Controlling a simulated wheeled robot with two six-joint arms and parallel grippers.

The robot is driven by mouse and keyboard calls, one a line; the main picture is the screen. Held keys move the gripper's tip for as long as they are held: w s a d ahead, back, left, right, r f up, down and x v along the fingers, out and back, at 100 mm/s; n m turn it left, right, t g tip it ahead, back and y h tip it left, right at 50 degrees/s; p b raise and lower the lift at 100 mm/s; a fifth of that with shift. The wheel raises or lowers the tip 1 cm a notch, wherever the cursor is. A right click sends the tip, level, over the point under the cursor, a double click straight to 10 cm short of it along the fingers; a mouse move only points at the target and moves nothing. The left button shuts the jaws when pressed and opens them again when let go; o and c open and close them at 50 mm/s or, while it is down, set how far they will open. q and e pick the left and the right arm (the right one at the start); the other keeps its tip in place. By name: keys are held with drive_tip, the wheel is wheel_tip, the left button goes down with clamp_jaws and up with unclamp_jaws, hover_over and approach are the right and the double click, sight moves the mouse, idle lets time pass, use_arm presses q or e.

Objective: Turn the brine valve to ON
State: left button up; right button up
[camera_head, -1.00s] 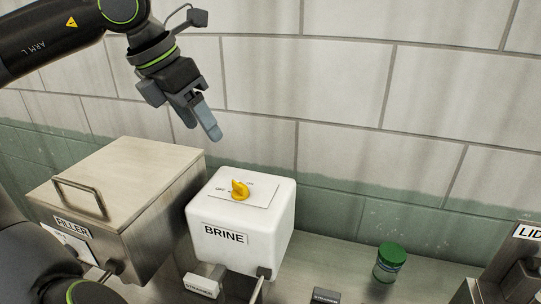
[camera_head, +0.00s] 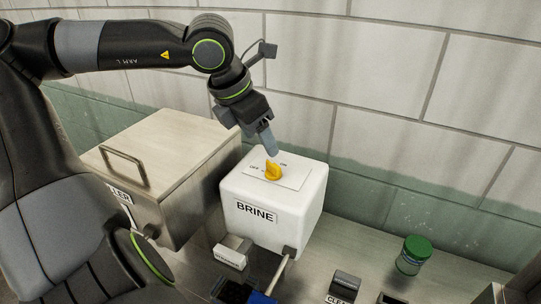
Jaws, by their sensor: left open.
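The brine unit is a white box (camera_head: 290,215) labelled BRINE, standing near the middle of the head view. On its top is a pale plate (camera_head: 290,180) marked OFF at left and ON at the upper right. A yellow valve knob (camera_head: 273,171) sits on the plate. Which mark the knob points to is hard to tell. My left gripper (camera_head: 268,146) is open and points down, just above and behind the knob. Its fingers overlap the plate's far edge in the picture, and contact with the knob cannot be made out. My right gripper is not in view.
A steel filler box (camera_head: 190,150) with a handle stands left of the brine box. A jar with a green lid (camera_head: 417,248) stands at the right. Small labelled blocks, one at the front (camera_head: 232,252), lie before the brine box. A tiled wall is behind.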

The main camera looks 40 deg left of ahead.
sight(273, 164)
use_arm(q)
drive_tip(key=shift+x, duration=4)
drive_tip(key=shift+c, duration=0.3)
drive_tip(key=shift+f, duration=0.1)
drive_tip(key=c, duration=0.9)
